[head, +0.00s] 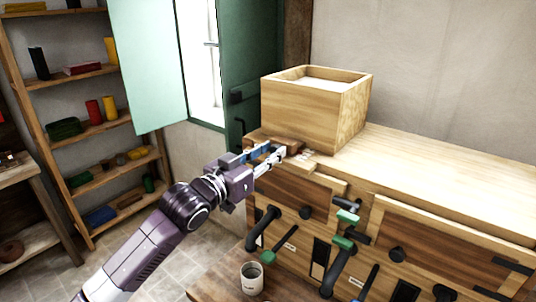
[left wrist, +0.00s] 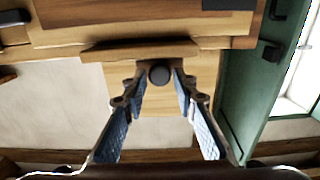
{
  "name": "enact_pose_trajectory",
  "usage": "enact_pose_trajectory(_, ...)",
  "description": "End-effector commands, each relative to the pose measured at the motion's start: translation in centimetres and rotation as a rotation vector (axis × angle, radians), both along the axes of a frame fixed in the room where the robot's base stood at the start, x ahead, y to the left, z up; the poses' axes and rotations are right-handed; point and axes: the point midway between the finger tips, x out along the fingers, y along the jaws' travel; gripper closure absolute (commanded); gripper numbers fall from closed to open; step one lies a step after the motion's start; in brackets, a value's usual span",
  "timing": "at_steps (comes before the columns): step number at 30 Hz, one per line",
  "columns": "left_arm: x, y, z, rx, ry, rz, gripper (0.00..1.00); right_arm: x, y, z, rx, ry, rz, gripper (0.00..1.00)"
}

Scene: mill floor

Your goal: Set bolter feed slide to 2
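A dark round knob (left wrist: 159,74) sits on a pale wooden slide (left wrist: 150,103) in the left wrist view. I take this to be the bolter feed slide; no number or pointer is readable. My left gripper (left wrist: 159,78) is open, its two blue-padded fingers on either side of the knob, with small gaps that I cannot judge exactly. In the head view, my left gripper (head: 284,153) reaches to the far left corner of the wooden cabinet, below the open-topped box (head: 305,108), and hides the knob. My right gripper is not in view.
Dark levers with green grips (head: 345,217) stick out from the wooden cabinet front (head: 440,232). A pale cup (head: 251,278) stands on a low brown surface below. A green shutter (head: 248,75) stands behind my gripper. Shelves (head: 88,134) with goods are at left.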

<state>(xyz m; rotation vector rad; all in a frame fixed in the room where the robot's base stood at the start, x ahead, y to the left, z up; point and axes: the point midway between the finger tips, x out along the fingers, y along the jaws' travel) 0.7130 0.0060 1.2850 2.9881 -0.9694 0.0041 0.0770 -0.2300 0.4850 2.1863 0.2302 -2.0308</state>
Motion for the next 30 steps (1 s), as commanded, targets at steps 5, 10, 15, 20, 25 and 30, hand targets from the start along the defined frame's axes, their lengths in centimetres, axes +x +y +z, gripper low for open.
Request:
enact_pose_trajectory(5,0.0,0.0,-0.1,0.002,0.002,0.000,0.62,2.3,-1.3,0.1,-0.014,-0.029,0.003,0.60)
enact_pose_trajectory(10,-0.1,0.0,-0.2,0.002,0.003,0.000,0.62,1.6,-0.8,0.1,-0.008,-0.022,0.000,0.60)
enact_pose_trajectory(15,-1.0,0.7,-0.3,0.002,0.004,-0.001,0.62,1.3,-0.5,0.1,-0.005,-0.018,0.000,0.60)
enact_pose_trajectory(20,-3.2,2.3,-0.4,0.004,0.004,0.000,0.62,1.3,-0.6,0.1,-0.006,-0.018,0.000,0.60)
enact_pose_trajectory(25,-6.0,4.4,-0.4,0.004,0.005,-0.001,0.62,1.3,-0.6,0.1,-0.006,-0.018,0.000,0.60)
enact_pose_trajectory(30,-8.2,6.0,-0.3,0.004,0.003,0.000,0.62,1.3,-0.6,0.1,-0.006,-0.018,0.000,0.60)
